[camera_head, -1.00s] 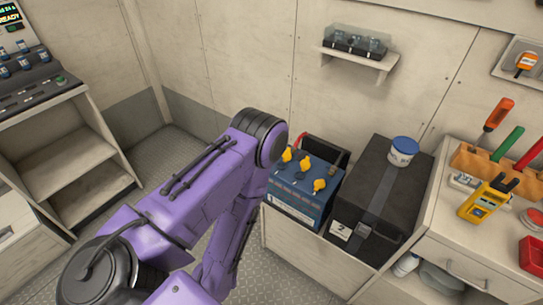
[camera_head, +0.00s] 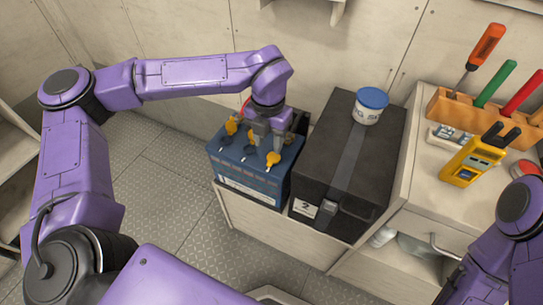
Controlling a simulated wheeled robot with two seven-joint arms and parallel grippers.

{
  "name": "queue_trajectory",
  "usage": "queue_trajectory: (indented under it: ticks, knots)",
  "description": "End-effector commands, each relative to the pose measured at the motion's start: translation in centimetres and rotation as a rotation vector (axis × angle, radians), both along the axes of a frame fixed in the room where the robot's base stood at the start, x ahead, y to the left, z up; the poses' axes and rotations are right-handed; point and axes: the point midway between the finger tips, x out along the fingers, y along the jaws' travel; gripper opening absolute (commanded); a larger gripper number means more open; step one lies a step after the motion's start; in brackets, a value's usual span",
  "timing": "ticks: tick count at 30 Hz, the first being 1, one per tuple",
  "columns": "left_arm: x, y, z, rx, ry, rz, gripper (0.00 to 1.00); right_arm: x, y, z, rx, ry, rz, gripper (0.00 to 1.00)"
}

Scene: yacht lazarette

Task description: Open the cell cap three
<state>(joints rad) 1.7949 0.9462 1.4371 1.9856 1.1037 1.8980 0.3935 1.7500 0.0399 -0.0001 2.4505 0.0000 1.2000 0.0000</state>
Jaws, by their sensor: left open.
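Another yellow cap (camera_head: 273,159) is at the right front corner. A dark round spot lies on the top near the left cap and another near the middle. My left gripper (camera_head: 262,140) points down over the battery top, just behind the right cap; its jaws are open.
A black box (camera_head: 310,165) with a strap stands right of the battery, with a blue-lidded tub (camera_head: 371,105) on it. A counter at right holds a yellow meter (camera_head: 467,165) and a wooden tool rack (camera_head: 440,102). My right arm shows at lower right. Grated floor lies left.

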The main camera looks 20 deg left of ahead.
Motion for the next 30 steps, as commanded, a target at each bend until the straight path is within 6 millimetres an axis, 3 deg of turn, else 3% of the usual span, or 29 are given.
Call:
queue_trajectory:
  ticks: [3,9,13,20,21,24,25,30]
  knots:
    - [-0.1,0.0,-3.0,0.001,0.005,-0.002,0.43,0.0,0.0,0.0,0.000,0.000,0.000,0.00]
    - [0.0,0.0,-6.7,0.002,0.001,-0.004,0.43,0.0,0.0,-0.1,0.000,0.000,0.000,0.00]
    - [0.0,0.0,-7.8,0.002,0.000,-0.005,0.43,0.0,0.0,-0.1,0.000,0.000,0.000,0.00]
    - [0.0,0.0,-7.9,0.002,-0.002,-0.006,0.43,0.0,0.0,-0.1,0.000,0.000,0.000,0.00]
    - [0.0,0.0,-7.9,0.002,-0.002,-0.006,0.39,0.0,0.0,-0.1,0.000,0.000,0.000,0.00]
    - [0.0,0.0,-7.9,0.003,-0.002,-0.006,0.07,0.0,0.0,-0.1,0.000,0.000,0.000,0.00]
    - [0.0,0.0,-7.9,0.003,-0.002,-0.006,0.00,0.0,0.0,-0.1,0.000,0.000,0.000,0.00]
    - [0.1,0.0,-7.9,0.003,-0.005,-0.006,0.00,0.0,0.0,-0.1,0.000,0.000,0.000,0.00]
